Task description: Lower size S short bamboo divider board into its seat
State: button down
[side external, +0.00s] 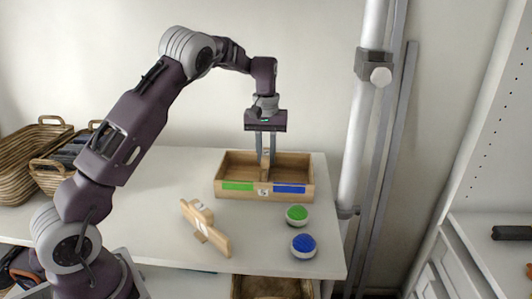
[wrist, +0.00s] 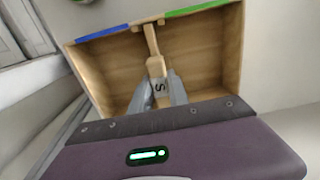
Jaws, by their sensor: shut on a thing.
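My gripper (side external: 266,160) is shut on the short bamboo divider board (side external: 265,161), pointing straight down over the middle of the wooden box (side external: 221,187). In the wrist view, the board (wrist: 152,42) is marked S near the fingers (wrist: 159,88) and runs to the box's label-side wall (wrist: 110,36). Its lower part is inside the box, between the green-label and blue-label halves. The front wall hides its bottom edge in the side view, so I cannot tell whether it touches the floor or seat.
A green button (side external: 297,213) and a blue button (side external: 303,243) are front right. Wicker baskets (side external: 32,155) are far left. A grey pole (side external: 358,140) rises at the right.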

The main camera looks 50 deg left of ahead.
jog(key=shift+f, duration=0.6)
dwell(0.6)
jog(key=c, duration=1.2)
grip_release()
